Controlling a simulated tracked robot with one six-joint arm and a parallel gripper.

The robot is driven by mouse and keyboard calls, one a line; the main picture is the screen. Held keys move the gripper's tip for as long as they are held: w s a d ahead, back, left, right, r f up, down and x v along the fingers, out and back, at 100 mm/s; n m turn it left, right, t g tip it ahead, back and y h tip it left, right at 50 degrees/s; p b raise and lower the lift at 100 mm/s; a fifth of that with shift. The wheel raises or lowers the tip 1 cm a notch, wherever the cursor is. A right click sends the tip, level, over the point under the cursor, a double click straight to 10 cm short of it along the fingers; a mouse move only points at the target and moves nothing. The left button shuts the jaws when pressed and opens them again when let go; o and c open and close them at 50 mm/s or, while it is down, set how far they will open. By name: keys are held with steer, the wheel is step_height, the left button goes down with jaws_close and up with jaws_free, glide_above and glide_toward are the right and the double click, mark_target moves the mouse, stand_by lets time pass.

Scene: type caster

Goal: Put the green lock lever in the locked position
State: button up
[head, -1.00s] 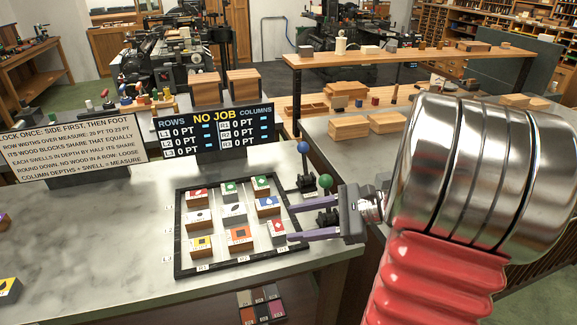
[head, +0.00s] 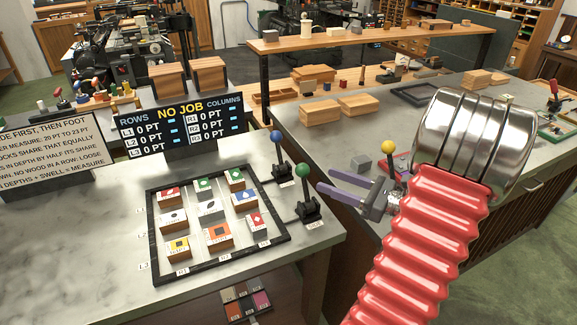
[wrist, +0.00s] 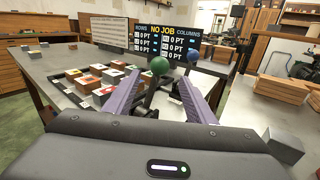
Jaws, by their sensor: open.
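The green lock lever (head: 305,190) is a green ball on a dark upright stem with a black base, at the right side of the marble table. The wrist view shows its green ball (wrist: 159,66) between my two fingers and beyond them. My gripper (head: 318,188) is open, with two purple fingers pointing left, just right of the green lever. I cannot tell whether a finger touches the lever. A blue-knobbed lever (head: 279,153) stands just behind it; its ball also shows in the wrist view (wrist: 194,55).
A black frame (head: 167,275) holding several coloured blocks lies left of the levers. A display (head: 182,124) reading "NO JOB" stands behind it. Wooden boxes (head: 320,111), a grey cube (head: 361,164) and a yellow-knobbed lever (head: 388,148) are on the right bench.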

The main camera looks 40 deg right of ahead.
steer(key=x, duration=1.3)
steer(key=shift+w, duration=0.35)
steer(key=shift+a, duration=0.1)
steer(key=shift+c, duration=0.5)
jaws_close()
